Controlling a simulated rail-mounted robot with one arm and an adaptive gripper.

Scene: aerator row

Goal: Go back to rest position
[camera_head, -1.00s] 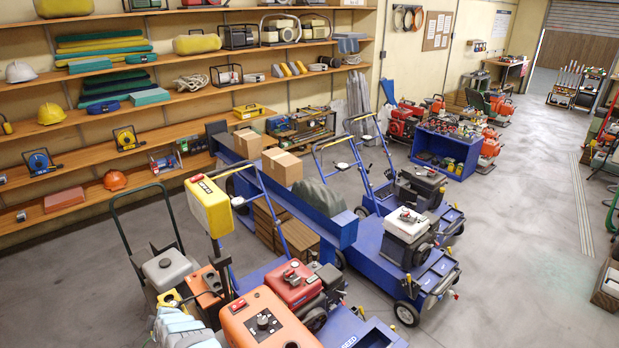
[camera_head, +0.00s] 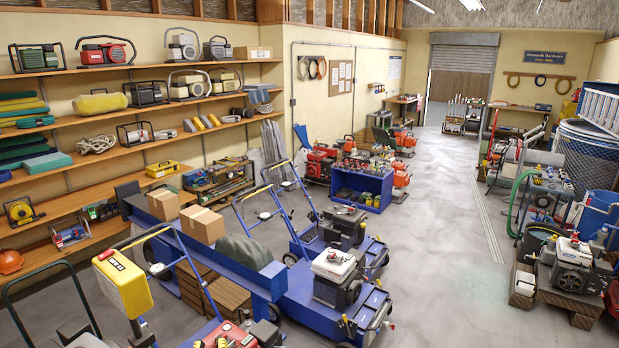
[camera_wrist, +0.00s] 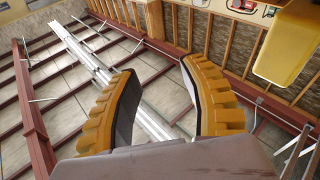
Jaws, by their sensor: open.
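My gripper (camera_wrist: 159,72) shows in the wrist view. Its two yellow, ribbed fingers with dark inner pads stand well apart, with nothing between them. It faces up toward the roof beams and a long pale strip light (camera_wrist: 110,78). I cannot make out my gripper in the head view.
Blue wheeled machines (camera_head: 305,303) fill the front centre. A yellow box (camera_head: 123,283) stands on a post at front left. Loaded shelves (camera_head: 140,146) line the left wall. Engines (camera_head: 575,268) and blue barrels (camera_head: 597,215) stand at right. The aisle floor (camera_head: 450,230) is clear.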

